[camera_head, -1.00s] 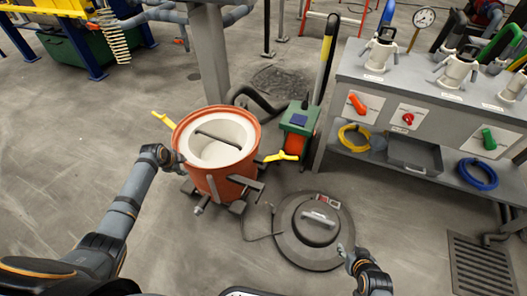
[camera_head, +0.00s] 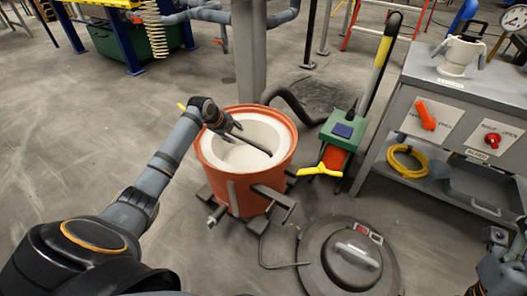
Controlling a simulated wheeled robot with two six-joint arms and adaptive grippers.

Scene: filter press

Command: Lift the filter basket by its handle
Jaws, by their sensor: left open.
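The white filter basket (camera_head: 265,135) sits inside an orange-red round drum (camera_head: 222,165). Its dark bar handle (camera_head: 252,145) runs across the basket's open top. My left gripper (camera_head: 226,130) is over the left rim of the basket, at the left end of the handle. Its jaws are open; whether they are around the handle or only beside it I cannot tell. My wrist hides that end of the handle. My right gripper (camera_head: 507,248) shows at the right edge, far from the basket, and its jaws are unclear.
A round dark lid (camera_head: 325,275) with a grey handle lies on the floor at the front. A green and orange unit (camera_head: 340,140) with a yellow lever stands right of the drum. A grey bench (camera_head: 430,90) with valves fills the right side. Floor at left is clear.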

